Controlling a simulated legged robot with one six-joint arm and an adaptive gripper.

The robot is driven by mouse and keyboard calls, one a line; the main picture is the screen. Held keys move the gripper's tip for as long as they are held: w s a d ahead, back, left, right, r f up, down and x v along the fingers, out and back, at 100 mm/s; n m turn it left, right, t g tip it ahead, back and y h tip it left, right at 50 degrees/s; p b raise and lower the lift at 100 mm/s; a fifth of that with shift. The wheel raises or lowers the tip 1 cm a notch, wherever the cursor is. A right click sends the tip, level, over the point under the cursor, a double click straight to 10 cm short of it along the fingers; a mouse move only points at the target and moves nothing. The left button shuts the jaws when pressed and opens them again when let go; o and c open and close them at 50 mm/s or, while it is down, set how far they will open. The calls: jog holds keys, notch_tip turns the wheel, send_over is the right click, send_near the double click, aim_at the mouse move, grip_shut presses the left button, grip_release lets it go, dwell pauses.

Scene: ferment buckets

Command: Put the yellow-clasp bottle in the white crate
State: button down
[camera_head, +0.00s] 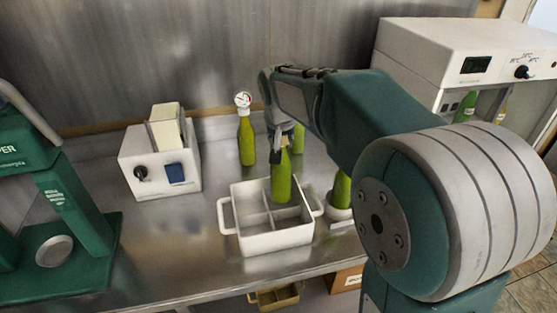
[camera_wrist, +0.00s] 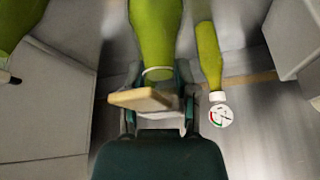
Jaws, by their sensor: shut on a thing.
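My gripper (camera_head: 282,143) is shut on the neck of a green bottle (camera_head: 281,179). The bottle is upright at the white crate (camera_head: 277,242), with its lower end at the crate's right-hand compartments. I cannot tell whether it touches the crate floor. In the wrist view the held bottle (camera_wrist: 157,35) runs up from my gripper (camera_wrist: 158,92), with a pale ring at its neck. A tan piece (camera_wrist: 140,99) lies across the bottle's top end; the clasp colour is not clear. The crate has dividers and side handles, and no other bottle shows in it.
A green bottle with a round gauge (camera_head: 246,140) stands behind the crate. Another bottle (camera_head: 300,139) is partly hidden behind my gripper. A bottle (camera_head: 342,188) stands close right of the crate. A white box device (camera_head: 160,170) and green machine (camera_head: 60,200) are left; a white cabinet (camera_head: 430,60) is right.

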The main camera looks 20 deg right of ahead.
aim_at(281, 170)
jog(key=shift+d+f, duration=0.2)
jog(key=shift+f, duration=0.05)
notch_tip(281, 170, down, 3)
jog(key=shift+f, duration=0.15)
jog(key=shift+a, duration=0.1)
jog(key=shift+c, duration=1.9)
grip_release()
jog(key=shift+f, duration=0.1)
